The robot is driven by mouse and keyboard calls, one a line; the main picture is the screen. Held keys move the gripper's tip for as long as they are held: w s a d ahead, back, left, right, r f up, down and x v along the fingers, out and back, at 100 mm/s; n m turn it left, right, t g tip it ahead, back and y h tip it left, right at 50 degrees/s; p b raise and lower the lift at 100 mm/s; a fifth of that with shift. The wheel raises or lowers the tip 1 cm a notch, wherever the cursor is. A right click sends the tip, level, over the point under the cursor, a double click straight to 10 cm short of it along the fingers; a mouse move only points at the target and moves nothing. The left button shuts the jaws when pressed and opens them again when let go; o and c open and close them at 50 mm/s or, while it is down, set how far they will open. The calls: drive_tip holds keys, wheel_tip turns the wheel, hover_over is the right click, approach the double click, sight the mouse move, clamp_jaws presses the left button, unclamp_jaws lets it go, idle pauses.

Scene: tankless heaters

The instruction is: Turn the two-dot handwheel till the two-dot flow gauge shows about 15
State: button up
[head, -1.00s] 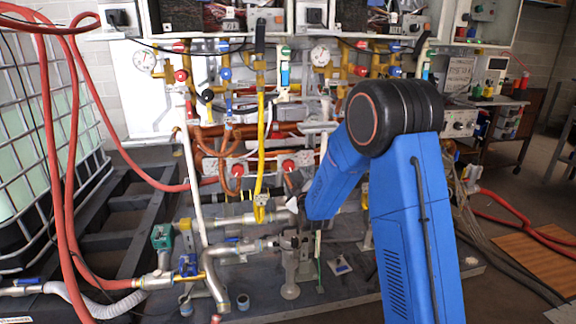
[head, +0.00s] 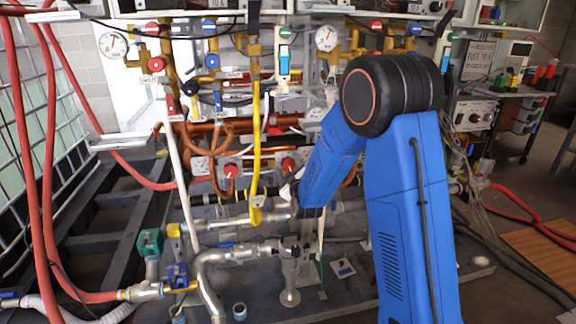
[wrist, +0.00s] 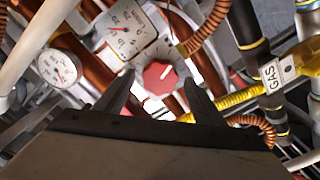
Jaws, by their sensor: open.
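A red round handwheel (wrist: 160,77) with a white pointer line shows in the wrist view, just beyond and between the fingers of my open gripper (wrist: 158,82). Whether the fingers touch it cannot be told. A square-faced gauge (wrist: 127,32) sits beside it, and a round white gauge (wrist: 60,67) is at left. No dot marks are readable, so which is the two-dot pair is unclear. In the head view, two red handwheels (head: 231,170) (head: 289,165) sit low on the pipework. My gripper is mostly hidden there by my blue arm.
Copper pipes and a yellow hose (head: 256,130) crowd the rack. Red hoses (head: 40,150) hang at left. Grey floor lies at right.

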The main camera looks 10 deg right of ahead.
drive_tip(key=c, duration=1.1)
drive_tip(key=shift+o, duration=0.2)
drive_tip(key=shift+m, duration=0.3)
drive_tip(key=m, duration=0.3)
drive_tip(key=shift+m, duration=0.3)
drive_tip(key=m, duration=0.4)
drive_tip(key=shift+d+m, duration=0.15)
drive_tip(key=shift+m, duration=0.15)
drive_tip(key=m, duration=0.4)
drive_tip(key=shift+d+m, duration=0.1)
drive_tip(key=shift+m, duration=1.9)
